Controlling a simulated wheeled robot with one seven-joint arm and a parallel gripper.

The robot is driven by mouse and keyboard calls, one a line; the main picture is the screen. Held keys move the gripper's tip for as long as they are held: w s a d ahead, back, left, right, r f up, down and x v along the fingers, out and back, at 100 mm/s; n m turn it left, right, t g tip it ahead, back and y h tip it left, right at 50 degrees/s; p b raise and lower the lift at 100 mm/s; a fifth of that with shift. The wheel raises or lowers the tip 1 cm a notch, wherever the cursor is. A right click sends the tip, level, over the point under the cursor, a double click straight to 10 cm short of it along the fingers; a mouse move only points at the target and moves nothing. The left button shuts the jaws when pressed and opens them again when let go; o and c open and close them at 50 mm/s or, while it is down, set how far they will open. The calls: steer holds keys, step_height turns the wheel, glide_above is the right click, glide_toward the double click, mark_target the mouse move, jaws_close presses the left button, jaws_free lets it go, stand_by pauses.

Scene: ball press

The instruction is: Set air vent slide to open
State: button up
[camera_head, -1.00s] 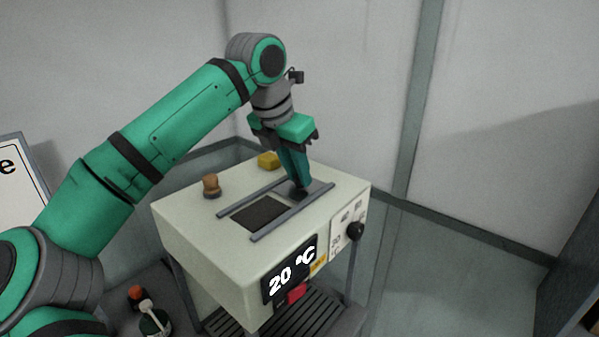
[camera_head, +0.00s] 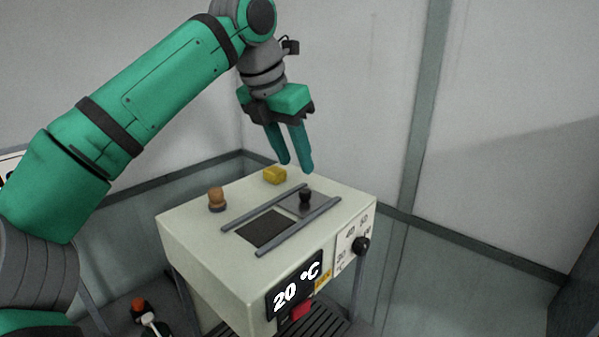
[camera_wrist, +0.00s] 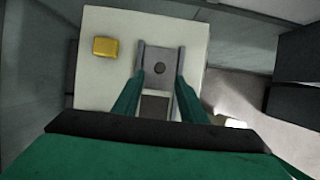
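The air vent slide is a grey plate with a dark knob (camera_head: 305,196), set between two grey rails (camera_head: 299,226) on top of the cream machine (camera_head: 190,240). The plate sits at the right end of the rails. The dark vent opening (camera_head: 263,228) beside it is uncovered. In the wrist view the knob (camera_wrist: 159,68) shows beyond my fingertips, between the rails. My gripper (camera_head: 296,168) is open and empty, above the machine top and apart from the knob. Its two fingers (camera_wrist: 160,80) are spread in the wrist view.
A yellow block (camera_head: 275,175) and an orange-brown knob (camera_head: 217,198) stand on the machine top near the rails. The front has a 20 °C display (camera_head: 296,286), a red part (camera_head: 301,311) and a black dial (camera_head: 361,245). Walls stand behind; the air above is free.

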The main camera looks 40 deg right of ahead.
steer(key=shift+v, duration=1.2)
steer(key=shift+w, duration=0.1)
